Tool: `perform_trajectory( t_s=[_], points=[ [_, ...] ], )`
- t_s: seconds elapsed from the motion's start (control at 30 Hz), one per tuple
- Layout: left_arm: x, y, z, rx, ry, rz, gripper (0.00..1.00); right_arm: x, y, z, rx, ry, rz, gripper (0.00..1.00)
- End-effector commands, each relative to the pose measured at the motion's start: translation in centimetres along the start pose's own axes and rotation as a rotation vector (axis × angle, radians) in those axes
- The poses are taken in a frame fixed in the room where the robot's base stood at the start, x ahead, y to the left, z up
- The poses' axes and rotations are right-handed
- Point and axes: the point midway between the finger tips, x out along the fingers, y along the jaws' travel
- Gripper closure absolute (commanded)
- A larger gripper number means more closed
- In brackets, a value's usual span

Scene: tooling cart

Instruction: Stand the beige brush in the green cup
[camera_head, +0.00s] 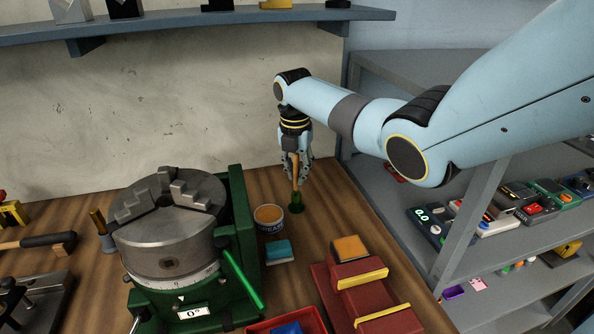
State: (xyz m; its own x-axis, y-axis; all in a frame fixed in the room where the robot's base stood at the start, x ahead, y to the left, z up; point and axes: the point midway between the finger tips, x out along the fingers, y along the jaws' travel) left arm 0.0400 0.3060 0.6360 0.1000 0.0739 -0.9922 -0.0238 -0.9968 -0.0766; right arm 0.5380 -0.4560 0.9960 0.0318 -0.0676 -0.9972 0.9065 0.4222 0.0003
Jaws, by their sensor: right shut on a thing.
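My right gripper (297,175) points down above the back of the wooden bench and is shut on the beige brush (296,183). The brush hangs about upright below and between the fingers. The small green cup (296,207) stands on the bench directly under the gripper. The brush's lower end overlaps the cup's mouth in the picture; I cannot tell whether it is inside or just above it. The fingers hide the brush's upper part. My left gripper is not in view.
An orange-topped can (269,224) stands just left of the cup. A teal block (279,252) lies in front, and a large chuck on a green base (168,237) is further left. A red vise (364,292) is front right. A wall shelf (190,22) hangs behind.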

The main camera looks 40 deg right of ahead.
Motion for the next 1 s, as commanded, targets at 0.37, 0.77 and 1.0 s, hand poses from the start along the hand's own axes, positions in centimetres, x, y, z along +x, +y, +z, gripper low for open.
perform_trajectory(
  t_s=[0.37, 0.77, 1.0],
  points=[
    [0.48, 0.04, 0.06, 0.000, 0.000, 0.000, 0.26, 0.68, 0.01, -0.05, 0.000, 0.000, 0.000, 1.00],
    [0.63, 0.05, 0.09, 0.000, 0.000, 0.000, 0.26, 0.91, 0.01, -0.07, 0.000, 0.000, 0.000, 1.00],
    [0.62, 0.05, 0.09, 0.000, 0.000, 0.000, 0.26, 0.92, 0.00, -0.07, 0.000, 0.000, 0.000, 1.00]
  ],
)
